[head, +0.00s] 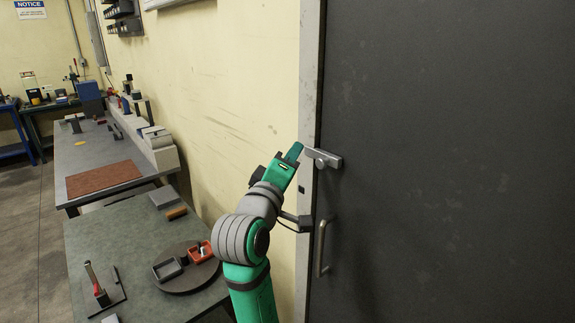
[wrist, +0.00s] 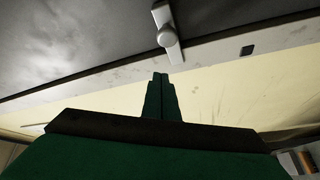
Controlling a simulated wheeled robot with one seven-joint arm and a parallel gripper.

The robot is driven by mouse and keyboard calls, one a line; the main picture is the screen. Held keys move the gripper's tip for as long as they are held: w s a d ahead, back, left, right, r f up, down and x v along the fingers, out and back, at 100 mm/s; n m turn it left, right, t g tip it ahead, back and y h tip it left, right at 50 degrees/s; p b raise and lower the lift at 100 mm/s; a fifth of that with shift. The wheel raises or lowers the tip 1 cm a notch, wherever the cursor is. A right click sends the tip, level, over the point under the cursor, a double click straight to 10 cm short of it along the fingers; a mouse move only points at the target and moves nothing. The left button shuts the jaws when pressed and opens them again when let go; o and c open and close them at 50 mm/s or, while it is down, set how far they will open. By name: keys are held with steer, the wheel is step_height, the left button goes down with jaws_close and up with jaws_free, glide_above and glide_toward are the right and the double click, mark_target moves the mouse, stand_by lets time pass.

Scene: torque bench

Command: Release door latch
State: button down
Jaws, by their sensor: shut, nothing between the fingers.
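The dark grey door (head: 440,130) fills the right of the head view, shut in its light frame (head: 308,90). The latch (head: 325,158) is a metal bar with a round knob, lying across the door's edge and the frame. In the wrist view the latch (wrist: 167,32) is above my fingertips. My green gripper (head: 294,152) is shut and empty, close to the latch's left end in the head view. In the wrist view its closed fingers (wrist: 161,78) point toward the latch, with a gap in the picture. I cannot tell whether they touch.
A metal pull handle (head: 322,248) is on the door below the latch. A bench (head: 120,250) with a round turntable (head: 187,282), trays and a clamp-like tool stands to the left of my arm. A longer bench (head: 85,155) lies behind it. Floor is open at far left.

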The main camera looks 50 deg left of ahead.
steer(key=d, duration=0.1)
steer(key=w+d+f, duration=0.1)
steer(key=d, duration=0.1)
steer(key=shift+w+f, duration=0.25)
steer(key=shift+f, duration=0.1)
